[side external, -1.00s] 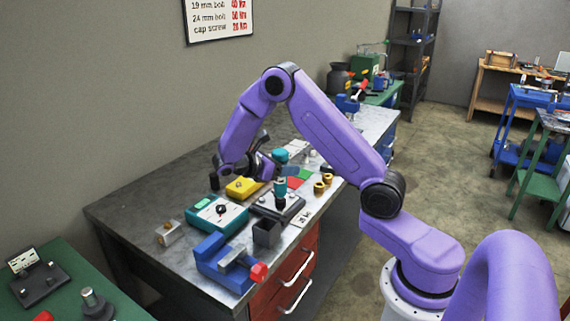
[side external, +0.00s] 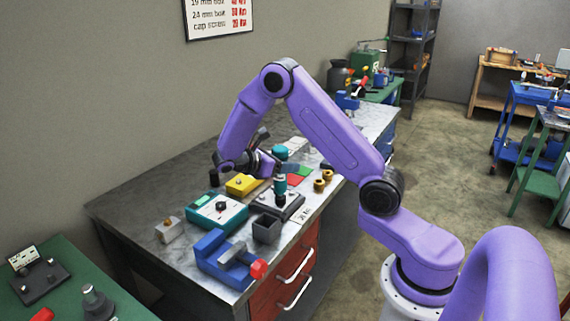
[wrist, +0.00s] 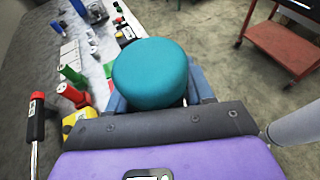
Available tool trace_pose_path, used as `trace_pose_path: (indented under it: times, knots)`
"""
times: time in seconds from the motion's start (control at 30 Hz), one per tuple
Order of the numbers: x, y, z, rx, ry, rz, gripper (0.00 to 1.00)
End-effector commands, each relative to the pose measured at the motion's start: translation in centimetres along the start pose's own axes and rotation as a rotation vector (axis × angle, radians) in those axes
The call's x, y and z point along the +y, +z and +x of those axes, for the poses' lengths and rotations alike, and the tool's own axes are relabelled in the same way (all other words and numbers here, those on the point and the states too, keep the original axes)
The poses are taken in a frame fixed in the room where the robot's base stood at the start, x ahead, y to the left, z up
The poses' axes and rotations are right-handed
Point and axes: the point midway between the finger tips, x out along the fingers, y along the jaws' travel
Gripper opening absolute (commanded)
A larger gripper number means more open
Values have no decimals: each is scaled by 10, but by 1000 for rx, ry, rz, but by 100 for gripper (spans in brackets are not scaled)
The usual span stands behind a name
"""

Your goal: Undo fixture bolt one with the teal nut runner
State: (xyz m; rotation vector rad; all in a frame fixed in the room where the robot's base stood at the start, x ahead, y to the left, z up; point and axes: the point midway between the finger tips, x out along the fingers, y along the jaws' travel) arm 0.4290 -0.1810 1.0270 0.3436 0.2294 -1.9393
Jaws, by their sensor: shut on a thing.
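The teal nut runner (side external: 280,153) is upright in my gripper (side external: 269,165), which is shut on its body. Its round teal top (wrist: 152,75) fills the middle of the wrist view, between the jaws. Its lower teal part and dark end show below the gripper in the side view, over the dark grey fixture plate (side external: 291,209). Fixture bolt one cannot be made out. I cannot tell whether the dark end touches the plate or a bolt.
A yellow box (side external: 241,186), a teal-cased meter (side external: 217,212), a dark open bin (side external: 267,229) and a blue vise (side external: 222,258) stand close by.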

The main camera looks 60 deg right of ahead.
Motion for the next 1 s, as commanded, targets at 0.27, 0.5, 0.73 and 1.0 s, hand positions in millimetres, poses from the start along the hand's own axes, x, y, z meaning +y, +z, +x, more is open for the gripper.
trace_pose_path:
  times: [0.27,0.5,0.73,1.0]
  knots:
    - [0,0,0,-2,1,1,0]
    - [0,-2,1,-2,1,1,0]
    - [0,-6,2,-2,0,0,0]
    - [0,-10,4,-2,0,1,0]
